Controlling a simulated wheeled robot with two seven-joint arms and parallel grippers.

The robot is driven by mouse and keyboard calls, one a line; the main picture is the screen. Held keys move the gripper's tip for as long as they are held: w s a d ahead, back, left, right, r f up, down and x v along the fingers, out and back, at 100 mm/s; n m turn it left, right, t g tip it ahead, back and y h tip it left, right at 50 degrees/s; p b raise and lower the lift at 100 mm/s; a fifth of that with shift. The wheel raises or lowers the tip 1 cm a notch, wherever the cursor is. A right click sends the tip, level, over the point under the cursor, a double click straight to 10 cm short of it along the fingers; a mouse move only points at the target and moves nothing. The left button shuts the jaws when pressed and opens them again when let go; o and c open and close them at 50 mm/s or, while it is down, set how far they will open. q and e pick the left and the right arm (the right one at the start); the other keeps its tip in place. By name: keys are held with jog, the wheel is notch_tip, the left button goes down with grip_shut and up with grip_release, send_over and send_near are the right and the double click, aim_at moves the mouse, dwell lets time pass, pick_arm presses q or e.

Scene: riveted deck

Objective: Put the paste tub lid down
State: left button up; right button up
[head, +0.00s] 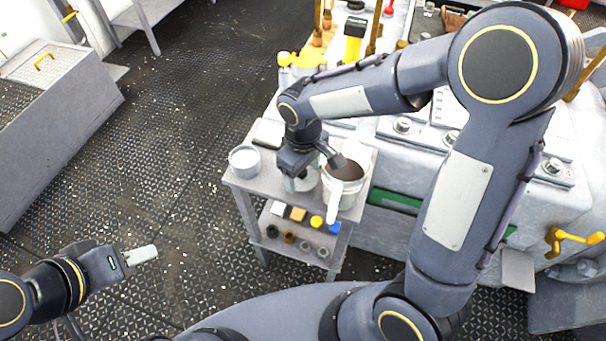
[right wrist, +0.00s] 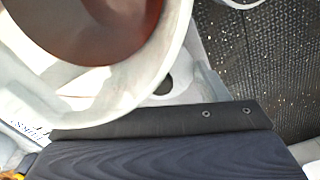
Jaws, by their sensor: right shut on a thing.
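The paste tub (head: 327,190) stands open on the top of a small grey cart, with brown paste (head: 346,168) showing inside. My right gripper (head: 300,182) points down just left of the tub, shut on a pale round piece that I take for the paste tub lid (head: 306,183). The gripper hides much of the lid, and I cannot tell whether it touches the cart top. In the right wrist view the tub's pale rim (right wrist: 150,85) and brown paste (right wrist: 85,25) fill the upper left. My left gripper (head: 146,253) is low at the left, away from the cart, apparently empty.
The lower shelf (head: 290,236) holds several small coloured parts. A machine bench (head: 400,228) stands right of the cart. The deck floor left is open.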

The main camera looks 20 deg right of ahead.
jog(key=shift+f, duration=0.7)
jog(key=shift+f, duration=0.2)
jog(key=o, duration=0.7)
jog(key=shift+r, duration=0.1)
